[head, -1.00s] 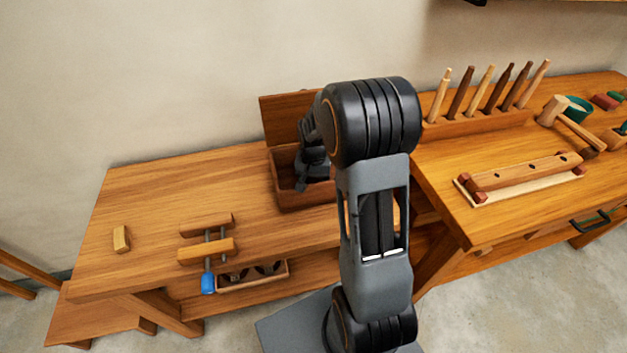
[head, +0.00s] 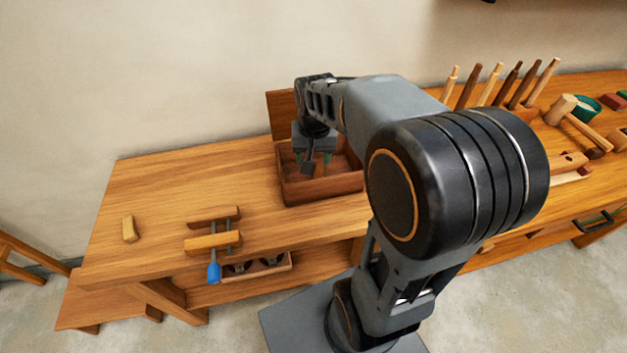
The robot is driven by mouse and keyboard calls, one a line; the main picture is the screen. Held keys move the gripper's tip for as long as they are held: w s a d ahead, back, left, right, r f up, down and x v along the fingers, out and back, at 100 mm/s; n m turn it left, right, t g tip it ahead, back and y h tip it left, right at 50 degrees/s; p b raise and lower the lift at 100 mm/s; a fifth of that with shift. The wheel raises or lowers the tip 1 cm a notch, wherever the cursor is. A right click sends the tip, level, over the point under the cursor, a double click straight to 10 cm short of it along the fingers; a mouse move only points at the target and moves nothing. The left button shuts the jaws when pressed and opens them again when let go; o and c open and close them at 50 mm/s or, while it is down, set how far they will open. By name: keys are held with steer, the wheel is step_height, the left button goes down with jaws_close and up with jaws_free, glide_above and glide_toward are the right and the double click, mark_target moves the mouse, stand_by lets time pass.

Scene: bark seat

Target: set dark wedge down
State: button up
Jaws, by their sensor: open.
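My gripper (head: 315,165) is at the open wooden box (head: 318,191) on the low bench, with its fingers pointing down at or just inside the opening. It is open. I cannot make out a dark wedge; the gripper and the box walls hide part of the box's inside. A light wooden block (head: 129,229), possibly a wedge, lies alone on the left part of the bench.
The box's raised lid (head: 282,112) stands behind it. A wooden clamp (head: 212,241) with a blue handle sits at the bench's front edge. A higher bench at right holds a tool rack and mallet (head: 562,108).

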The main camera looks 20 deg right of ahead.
steer(key=s+a+n+t, duration=0.2)
steer(key=s+a+n, duration=0.2)
steer(key=s, duration=0.6)
steer(key=shift+a, duration=0.45)
steer(key=shift+r, duration=0.1)
